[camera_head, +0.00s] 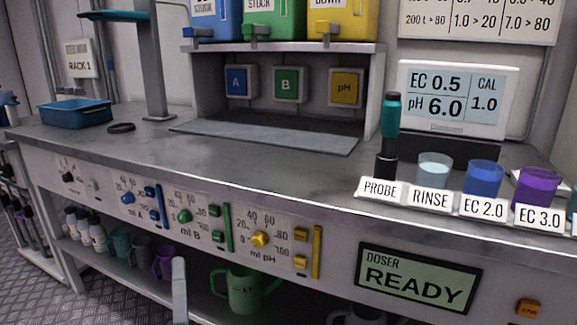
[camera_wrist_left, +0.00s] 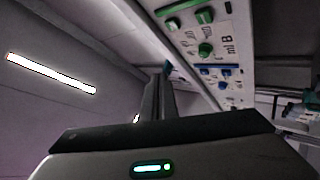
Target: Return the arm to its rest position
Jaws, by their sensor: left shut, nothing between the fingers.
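My left gripper (camera_head: 179,268) shows as a narrow grey upright shape at the bottom of the head view. It is in front of the bench's lower shelf, below the dosing panel, and is apart from the bench front as far as I can tell. In the left wrist view the gripper (camera_wrist_left: 158,92) has its fingers together with nothing between them. The dosing panel (camera_wrist_left: 205,45) appears there at a steep tilt. My right gripper is not in view.
The grey bench (camera_head: 270,160) carries a blue tray (camera_head: 75,115), a teal-topped probe (camera_head: 389,120), and several cups on the right. A green jug (camera_head: 240,292) stands on the lower shelf beside my gripper. The doser display (camera_head: 418,277) reads READY. Floor at lower left is open.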

